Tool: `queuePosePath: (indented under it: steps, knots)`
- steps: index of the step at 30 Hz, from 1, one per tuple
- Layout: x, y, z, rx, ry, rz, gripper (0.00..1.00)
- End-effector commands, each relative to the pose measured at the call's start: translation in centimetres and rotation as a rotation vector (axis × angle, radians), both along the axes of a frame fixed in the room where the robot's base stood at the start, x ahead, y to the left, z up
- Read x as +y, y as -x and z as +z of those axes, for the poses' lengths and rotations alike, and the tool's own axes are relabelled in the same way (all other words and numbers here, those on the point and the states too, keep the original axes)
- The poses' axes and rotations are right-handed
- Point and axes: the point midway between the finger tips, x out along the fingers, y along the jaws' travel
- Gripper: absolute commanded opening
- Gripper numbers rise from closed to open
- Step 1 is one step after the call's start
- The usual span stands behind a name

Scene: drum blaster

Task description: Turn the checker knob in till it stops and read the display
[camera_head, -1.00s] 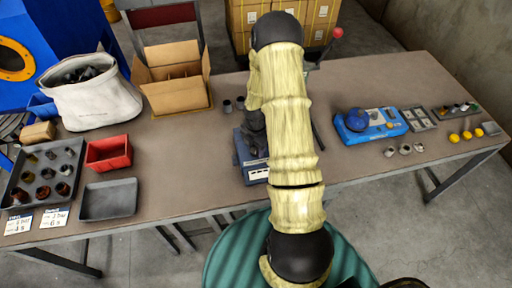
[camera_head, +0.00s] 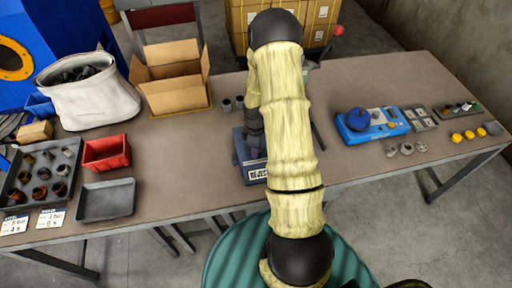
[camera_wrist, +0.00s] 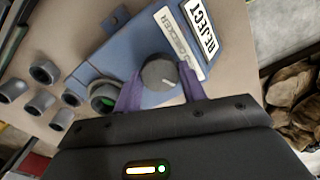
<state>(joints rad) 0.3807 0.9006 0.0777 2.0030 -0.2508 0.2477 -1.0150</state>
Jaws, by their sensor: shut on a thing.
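The checker is a blue-grey box (camera_wrist: 125,50) in the wrist view, with a lettered strip along its edge. Its dark round knob (camera_wrist: 158,72) with a white mark sits between the two purple fingers of my gripper (camera_wrist: 161,90), which is shut on it. The white display (camera_wrist: 202,25) reads "REJECT". In the head view the checker (camera_head: 243,150) stands near the front edge of the table, with the display (camera_head: 257,173) facing front. My arm hides the knob and my gripper there. A grey ring with green inside (camera_wrist: 103,97) sits at the checker's end.
Several grey cup-like parts (camera_wrist: 40,102) lie beside the checker. On the table (camera_head: 200,160) are a red bin (camera_head: 107,153), an empty dark tray (camera_head: 105,200), an open carton (camera_head: 175,80) and a blue device (camera_head: 372,124) to the right. A red-knobbed lever (camera_head: 337,30) rises behind my arm.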

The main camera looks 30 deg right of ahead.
Motion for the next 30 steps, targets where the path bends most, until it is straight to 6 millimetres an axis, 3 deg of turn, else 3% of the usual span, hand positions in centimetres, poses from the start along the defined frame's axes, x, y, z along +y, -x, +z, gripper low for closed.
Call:
queuePosePath:
  steps: [30]
  knots:
    - [0.03,-0.24,0.05,-0.006,-0.001,-0.947,0.18]
